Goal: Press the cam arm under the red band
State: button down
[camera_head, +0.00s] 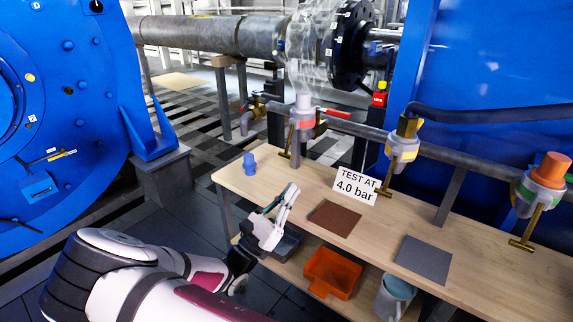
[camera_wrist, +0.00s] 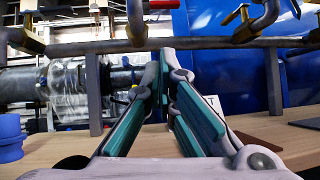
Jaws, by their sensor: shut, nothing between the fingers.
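The coupling with the red band (camera_head: 304,117) hangs on the pipe at the back of the bench, left of the other two. Its brass cam arm (camera_head: 288,143) hangs down on its left side with a crossbar at its lower end. My gripper (camera_head: 291,189) is over the bench's front left part, in front of and below that cam arm, apart from it. Its fingers are closed together and empty. In the wrist view the fingertips (camera_wrist: 162,66) point toward the rail and pipes. Brass parts (camera_wrist: 136,22) show there at the top; which is the cam arm I cannot tell.
Couplings with a yellow band (camera_head: 402,149) and a green band (camera_head: 540,188) hang to the right, each with a brass arm. A blue fitting (camera_head: 249,164), a sign (camera_head: 355,186), a brown mat (camera_head: 334,218) and a grey mat (camera_head: 423,259) are on the bench. An orange bin (camera_head: 332,273) sits below.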

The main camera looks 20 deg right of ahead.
aim_at(289, 140)
jog(key=shift+w+a+f+n+t+y, duration=0.2)
jog(key=shift+a+n+t, duration=0.25)
jog(key=shift+t, duration=0.2)
jog(key=shift+w+a+f+n+t+y, duration=0.1)
jog(key=shift+w+a+n+t+y, duration=0.1)
jog(key=shift+a+n+t, duration=0.3)
jog(key=shift+w+a+f+n+t+y, duration=0.1)
jog(key=shift+w+a+n+t+y, duration=0.1)
jog(key=shift+a+n+t, duration=0.4)
jog(key=shift+d, duration=0.35)
notch_tip(289, 140, up, 7)
jog(key=w+d+b, duration=0.2)
jog(key=d, duration=0.1)
jog(key=shift+r, duration=0.1)
jog(key=shift+a, duration=0.1)
